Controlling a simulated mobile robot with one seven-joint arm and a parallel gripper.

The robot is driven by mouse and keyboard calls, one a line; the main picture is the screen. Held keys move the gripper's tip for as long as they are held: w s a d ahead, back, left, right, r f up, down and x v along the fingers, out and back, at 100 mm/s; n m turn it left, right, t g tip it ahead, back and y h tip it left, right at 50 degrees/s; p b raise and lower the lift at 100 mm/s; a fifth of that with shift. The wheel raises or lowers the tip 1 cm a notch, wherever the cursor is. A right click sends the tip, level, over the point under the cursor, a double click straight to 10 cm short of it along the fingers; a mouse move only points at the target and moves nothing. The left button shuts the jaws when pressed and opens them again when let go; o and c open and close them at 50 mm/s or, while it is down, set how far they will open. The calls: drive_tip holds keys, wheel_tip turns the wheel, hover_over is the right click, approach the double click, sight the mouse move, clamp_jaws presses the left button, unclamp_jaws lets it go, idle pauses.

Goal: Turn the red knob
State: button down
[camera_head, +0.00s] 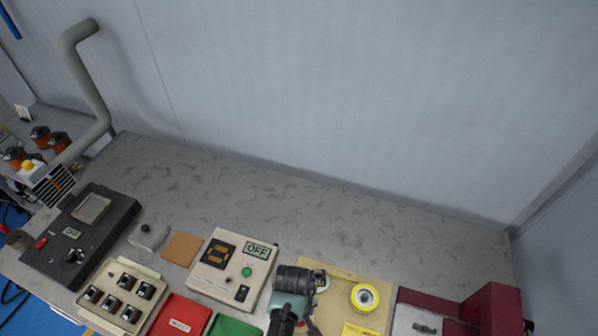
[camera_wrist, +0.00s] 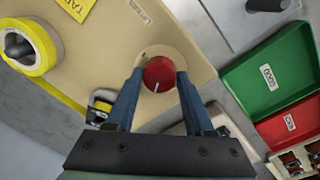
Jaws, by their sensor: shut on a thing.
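The red knob (camera_wrist: 157,72) shows in the wrist view, with a pale line on its face. It sits on a beige panel (camera_wrist: 110,35). My gripper (camera_wrist: 160,80) has one finger on each side of the knob and is shut on it.
A yellow tape reel (camera_head: 364,297) stands on the panel. Left of my gripper is a white box (camera_head: 215,282) with an OFF display and green button. A red tray (camera_head: 180,315) and green tray (camera_head: 235,327) lie in front. A dark red machine (camera_head: 490,308) stands right. The bench's back is clear.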

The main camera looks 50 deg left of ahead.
idle(0.4)
drive_tip(key=shift+c, duration=1.4)
unclamp_jaws()
drive_tip(key=shift+r, duration=0.1)
wheel_tip(320, 180, up, 13)
drive_tip(key=shift+s+b, duration=0.4)
